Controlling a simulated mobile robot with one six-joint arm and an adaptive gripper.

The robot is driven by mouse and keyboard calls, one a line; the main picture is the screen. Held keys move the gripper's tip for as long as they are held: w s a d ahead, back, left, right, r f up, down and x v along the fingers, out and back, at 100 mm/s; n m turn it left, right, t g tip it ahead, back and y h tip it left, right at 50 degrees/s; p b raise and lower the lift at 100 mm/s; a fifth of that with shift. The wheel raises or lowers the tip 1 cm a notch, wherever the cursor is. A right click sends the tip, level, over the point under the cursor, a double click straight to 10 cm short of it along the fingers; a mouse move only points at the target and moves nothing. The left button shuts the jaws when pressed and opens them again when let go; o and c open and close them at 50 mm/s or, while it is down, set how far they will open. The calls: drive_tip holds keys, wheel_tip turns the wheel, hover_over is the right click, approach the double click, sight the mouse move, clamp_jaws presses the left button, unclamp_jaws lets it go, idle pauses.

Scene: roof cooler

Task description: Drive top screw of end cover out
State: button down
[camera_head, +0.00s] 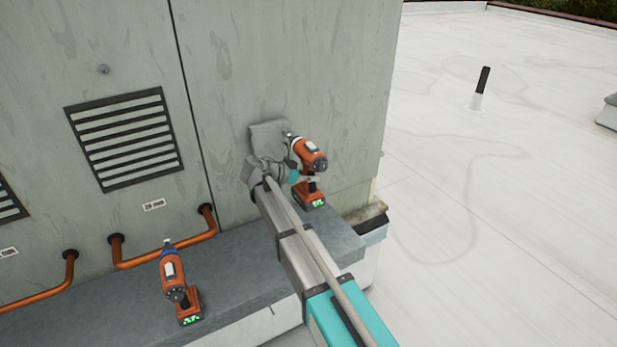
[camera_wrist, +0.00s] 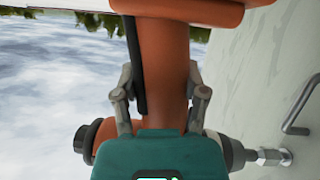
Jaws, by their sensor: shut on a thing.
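My gripper (camera_head: 295,175) is shut on the handle of an orange cordless drill (camera_head: 309,155), held upright in front of the grey cabinet wall. In the wrist view, both fingers of my gripper (camera_wrist: 160,90) close around the drill's orange handle (camera_wrist: 165,60). The drill's nose points at the end cover (camera_head: 267,136), a small grey plate on the wall. In the wrist view, a hex-shaped metal piece (camera_wrist: 274,158) is at the nose, close to the pale cover surface. I cannot tell whether it is the top screw or part of the bit, nor whether they touch.
A second orange drill (camera_head: 175,284) with a blue collar stands on the grey ledge (camera_head: 235,270) at left. Copper pipes (camera_head: 165,253) and a louvred vent (camera_head: 127,140) are on the wall. A metal handle (camera_wrist: 300,105) juts out near the drill's nose.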

drive_tip(key=shift+w+a+r, duration=0.1)
drive_tip(key=shift+w+a, duration=0.45)
drive_tip(key=shift+w, duration=0.25)
idle(2.3)
drive_tip(key=shift+s+d, duration=0.2)
drive_tip(key=shift+s, duration=0.15)
idle(1.4)
drive_tip(key=s+d, duration=0.3)
drive_tip(key=s, duration=0.2)
drive_tip(key=shift+d, duration=0.3)
idle(1.3)
drive_tip(key=shift+s+d, duration=0.1)
drive_tip(key=shift+s, duration=0.15)
drive_tip(key=shift+s, duration=0.1)
idle(0.5)
